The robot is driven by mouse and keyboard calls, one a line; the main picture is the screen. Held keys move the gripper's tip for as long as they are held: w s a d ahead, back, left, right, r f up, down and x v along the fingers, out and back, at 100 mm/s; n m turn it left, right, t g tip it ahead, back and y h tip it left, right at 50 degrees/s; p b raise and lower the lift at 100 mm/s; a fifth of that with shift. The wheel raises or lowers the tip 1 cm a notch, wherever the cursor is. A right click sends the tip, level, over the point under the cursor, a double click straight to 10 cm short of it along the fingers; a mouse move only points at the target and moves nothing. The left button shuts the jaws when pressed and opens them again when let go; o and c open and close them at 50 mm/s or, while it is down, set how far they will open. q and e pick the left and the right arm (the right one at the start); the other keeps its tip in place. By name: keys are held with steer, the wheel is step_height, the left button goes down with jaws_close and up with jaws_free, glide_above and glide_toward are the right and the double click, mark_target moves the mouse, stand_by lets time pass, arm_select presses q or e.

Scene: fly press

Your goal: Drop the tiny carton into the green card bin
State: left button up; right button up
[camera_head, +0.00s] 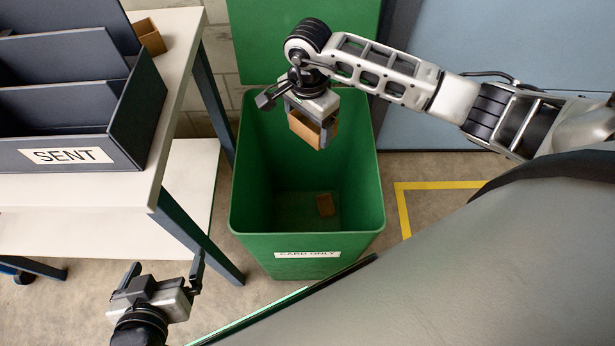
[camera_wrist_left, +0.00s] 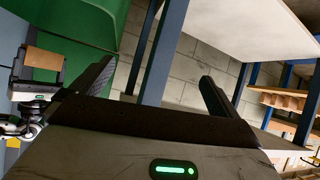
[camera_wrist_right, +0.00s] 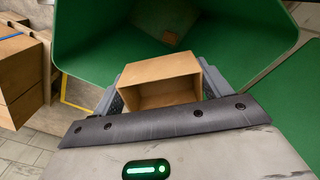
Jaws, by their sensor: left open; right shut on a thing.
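The tiny carton (camera_head: 305,130) is a small brown open-sided box. My right gripper (camera_head: 318,122) is shut on it and holds it above the mouth of the green card bin (camera_head: 255,215). In the right wrist view the carton (camera_wrist_right: 160,80) sits between the fingers, its open side towards the camera, with the bin (camera_wrist_right: 240,40) beyond it. The bin is labelled CARD ONLY, and its lid stands up at the back. My left gripper (camera_head: 165,275) is open and empty, left of the bin near the front; its spread fingers show in the left wrist view (camera_wrist_left: 155,95).
A small brown piece (camera_head: 325,205) lies on the bin floor. A white table (camera_head: 182,60) at left carries a dark tray marked SENT (camera_head: 125,150) and a small brown box (camera_head: 149,37). Yellow tape (camera_head: 404,210) marks the floor right of the bin.

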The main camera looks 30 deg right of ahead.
step_height(320, 180, down, 4)
steer(key=shift+f+b, duration=0.25)
steer(key=shift+b, duration=0.95)
steer(key=o, duration=1)
steer(key=shift+r, duration=0.15)
step_height(320, 180, up, 16)
